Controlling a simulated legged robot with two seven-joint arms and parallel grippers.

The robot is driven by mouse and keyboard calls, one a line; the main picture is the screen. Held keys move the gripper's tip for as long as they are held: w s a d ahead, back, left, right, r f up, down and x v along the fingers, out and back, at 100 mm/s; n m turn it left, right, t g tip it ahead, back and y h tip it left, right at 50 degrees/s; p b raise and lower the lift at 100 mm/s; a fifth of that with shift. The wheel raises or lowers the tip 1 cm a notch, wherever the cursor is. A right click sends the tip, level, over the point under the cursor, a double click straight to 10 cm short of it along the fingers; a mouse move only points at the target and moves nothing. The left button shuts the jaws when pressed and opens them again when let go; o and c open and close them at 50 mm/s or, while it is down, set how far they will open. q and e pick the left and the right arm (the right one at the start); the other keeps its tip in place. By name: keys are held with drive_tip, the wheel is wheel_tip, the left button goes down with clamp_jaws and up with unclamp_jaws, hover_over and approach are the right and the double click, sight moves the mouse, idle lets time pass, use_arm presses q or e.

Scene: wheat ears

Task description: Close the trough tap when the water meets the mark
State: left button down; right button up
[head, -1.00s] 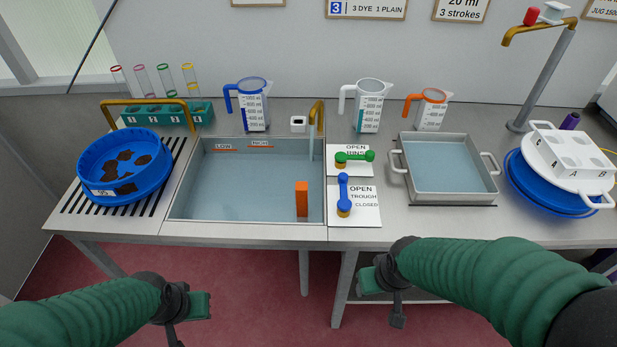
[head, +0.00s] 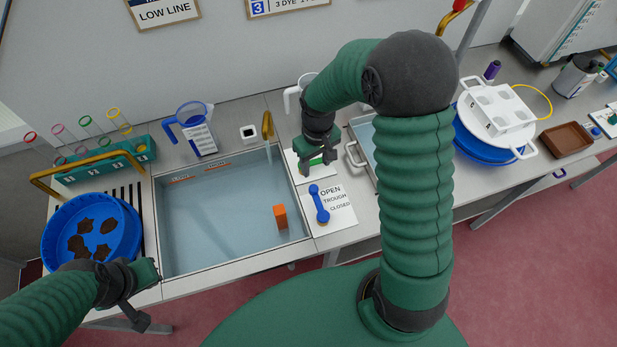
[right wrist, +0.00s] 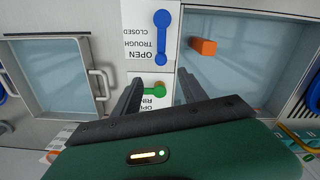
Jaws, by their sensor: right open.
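The trough (head: 228,254) holds pale blue water, with a thin stream falling from its brass spout (head: 267,124). Red labels, one reading LOW and a mark label (head: 216,164), sit on its back wall; the exact water level against them is too small to tell. The blue trough handle (head: 319,203) points toward OPEN; it also shows in the right wrist view (right wrist: 162,38). My right gripper (head: 318,165) is open over the rinse plate, with the green rinse handle (right wrist: 154,92) between its fingers in the wrist view; contact is unclear. My left gripper (head: 147,290) is left of the trough's front edge, its jaws unclear.
An orange block (head: 280,216) stands in the trough. A steel pan (right wrist: 52,76) of water is beside the tap plates. A blue sieve (head: 92,228) sits on the left drainer. A blue-handled jug (head: 194,130) and a tube rack (head: 110,161) stand behind.

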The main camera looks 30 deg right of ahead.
hover_over(314, 187)
drive_tip(key=s, duration=0.2)
wheel_tip(314, 187, down, 4)
drive_tip(key=f+p, duration=0.1)
drive_tip(key=f, duration=0.2)
drive_tip(key=w+f, duration=0.1)
drive_tip(key=f, duration=0.2)
drive_tip(key=w+f+p, duration=0.1)
drive_tip(key=f, duration=0.3)
drive_tip(key=shift+a+p, duration=0.2)
drive_tip(key=shift+p, duration=0.1)
drive_tip(key=shift+s+f, duration=0.1)
drive_tip(key=shift+f, duration=0.05)
drive_tip(key=shift+s+d, duration=0.1)
drive_tip(key=shift+s, duration=0.1)
drive_tip(key=shift+w+d+f, duration=0.15)
drive_tip(key=c, duration=0.5)
clamp_jaws()
use_arm(q)
drive_tip(key=v, duration=0.2)
drive_tip(key=shift+w+d+r, duration=0.1)
drive_tip(key=shift+w+r, duration=0.15)
drive_tip(key=shift+r, duration=0.25)
use_arm(e)
drive_tip(key=shift+w, duration=0.1)
